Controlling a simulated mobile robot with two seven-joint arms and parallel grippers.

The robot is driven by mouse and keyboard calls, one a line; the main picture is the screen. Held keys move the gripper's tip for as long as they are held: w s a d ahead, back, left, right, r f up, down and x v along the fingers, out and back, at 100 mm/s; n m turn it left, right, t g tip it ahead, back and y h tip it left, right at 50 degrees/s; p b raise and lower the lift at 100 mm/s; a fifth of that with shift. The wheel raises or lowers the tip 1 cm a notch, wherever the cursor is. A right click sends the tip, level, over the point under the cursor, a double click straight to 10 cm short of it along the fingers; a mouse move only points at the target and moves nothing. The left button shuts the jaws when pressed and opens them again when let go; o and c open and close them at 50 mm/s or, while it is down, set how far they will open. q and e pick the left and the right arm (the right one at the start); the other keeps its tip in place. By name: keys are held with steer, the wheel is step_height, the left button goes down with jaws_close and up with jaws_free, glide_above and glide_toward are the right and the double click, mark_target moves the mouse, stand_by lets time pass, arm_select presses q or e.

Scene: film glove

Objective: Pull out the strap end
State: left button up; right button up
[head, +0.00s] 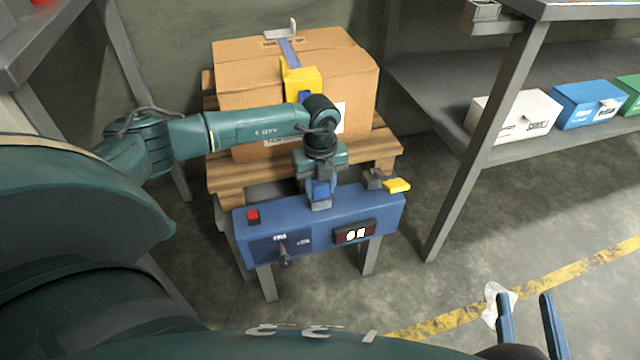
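A blue-violet strap (290,52) runs over the top of a cardboard box (240,62) and passes a yellow corner piece (298,76). Lower down the box front, my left arm hides the strap, and I cannot make out its end. My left gripper (320,200) points down at the top of a blue machine (336,211) in front of the box. Its blue fingers are seen close together, and I cannot tell whether they grip anything.
The box stands on a wooden pallet (228,178). The machine has a red button (253,215), a dark display (354,234), a small lever (285,256) and a yellow-ended handle (396,185). A shelf (425,85) with several bins is at right.

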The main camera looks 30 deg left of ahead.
arm_select(q)
steer(key=c, duration=0.5)
steer(key=shift+r+p, duration=0.5)
steer(key=shift+p, duration=0.05)
stand_by(0.4)
steer(key=shift+r+p, duration=2.2)
steer(key=shift+r, duration=0.05)
step_height(320, 180, up, 3)
steer(key=p, duration=0.3)
steer(key=shift+r, duration=0.1)
